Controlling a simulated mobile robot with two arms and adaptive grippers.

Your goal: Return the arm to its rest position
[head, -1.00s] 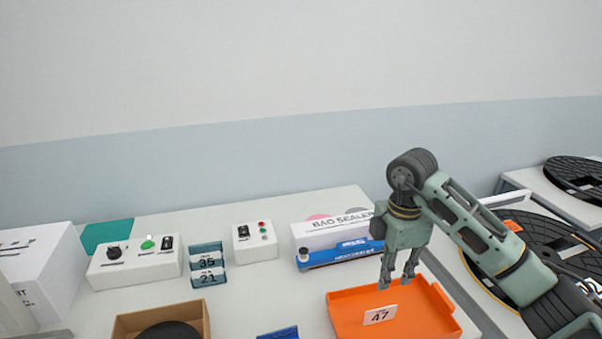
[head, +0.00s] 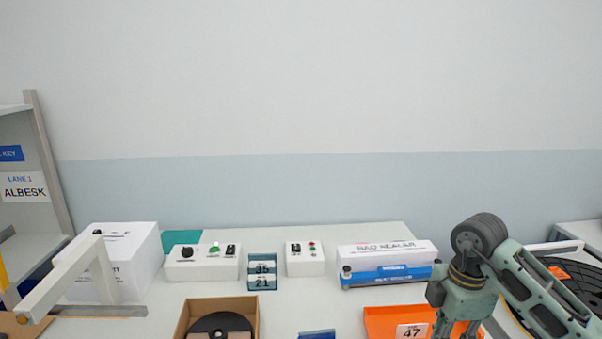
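My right arm comes in from the lower right of the head view, bent at a dark round joint. Its gripper body (head: 464,308) hangs downward in front of the right part of the orange tray (head: 385,318). The fingertips are below the picture edge, so I cannot see whether they are open or shut. A tag marked 47 (head: 411,331) is at the tray's front. My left arm and gripper are not in view.
A bag sealer (head: 388,262) stands behind the tray. Control boxes (head: 203,262) (head: 305,259), a number stand (head: 262,272) and a cardboard box (head: 183,318) with a black disc occupy the table (head: 285,298). A shelf (head: 35,180) rises at left; a black reel (head: 550,318) lies at right.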

